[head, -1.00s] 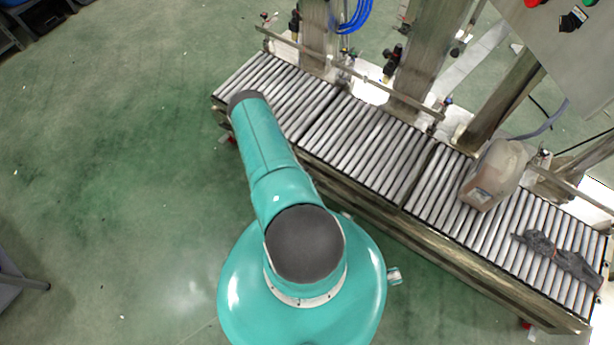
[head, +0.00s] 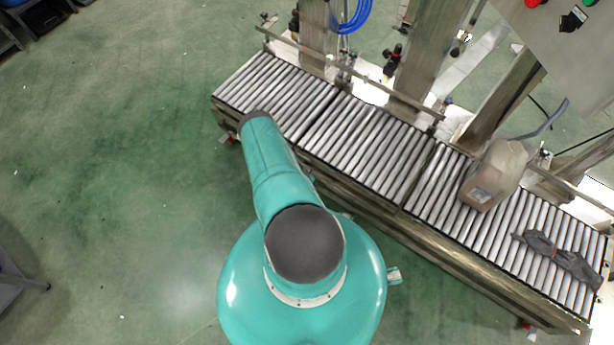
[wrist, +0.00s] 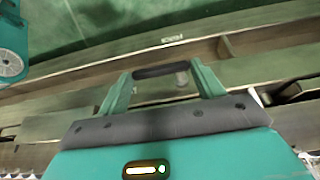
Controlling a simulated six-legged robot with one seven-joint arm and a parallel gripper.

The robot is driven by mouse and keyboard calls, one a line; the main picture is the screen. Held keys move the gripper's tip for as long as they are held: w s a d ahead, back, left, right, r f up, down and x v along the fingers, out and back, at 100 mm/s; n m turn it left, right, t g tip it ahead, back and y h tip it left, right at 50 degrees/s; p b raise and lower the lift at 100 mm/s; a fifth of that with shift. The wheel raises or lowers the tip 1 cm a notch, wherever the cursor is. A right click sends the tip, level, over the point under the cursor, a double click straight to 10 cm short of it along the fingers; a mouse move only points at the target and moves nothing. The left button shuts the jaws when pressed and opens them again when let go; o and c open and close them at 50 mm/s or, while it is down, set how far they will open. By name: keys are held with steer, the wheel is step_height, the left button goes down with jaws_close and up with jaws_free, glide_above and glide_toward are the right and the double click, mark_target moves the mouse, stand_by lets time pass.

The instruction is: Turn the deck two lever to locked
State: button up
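In the wrist view my gripper (wrist: 160,72) shows as two teal fingers standing apart. A dark rounded bar with a short metal post, seemingly the lever (wrist: 158,71), lies across the space between the fingertips. I cannot tell whether the fingers touch it. Behind it runs a metal rail with a small white label (wrist: 172,39) bearing dark lettering too small to read surely. In the head view my teal arm reaches over the near edge of the roller conveyor (head: 365,142); gripper and lever are hidden there.
On the conveyor's right part stand a beige jug (head: 494,175) and a dark crumpled cloth (head: 556,255). Metal posts, a guide rail and blue hose (head: 352,14) stand along the far side. A grey control panel (head: 570,45) is upper right. Green floor (head: 120,170) is clear on the left.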

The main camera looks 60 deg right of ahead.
steer(key=shift+s+t, duration=0.1)
steer(key=shift+t, duration=0.2)
steer(key=shift+s+f+m+t+h, duration=0.15)
steer(key=shift+f+m+t+h, duration=0.15)
steer(key=shift+t, duration=0.75)
steer(key=shift+s+f+m+t+h, duration=0.15)
steer(key=shift+f+m+t, duration=0.15)
steer(key=shift+t, duration=0.7)
steer(key=shift+s+f+m+t+h, duration=0.2)
steer(key=shift+f+t, duration=0.2)
steer(key=shift+t, duration=0.65)
steer(key=shift+w, duration=0.1)
steer(key=o, duration=1)
steer(key=shift+a, duration=0.1)
steer(key=v, duration=1.3)
steer(key=shift+s+r, duration=0.2)
steer(key=shift+s, duration=0.2)
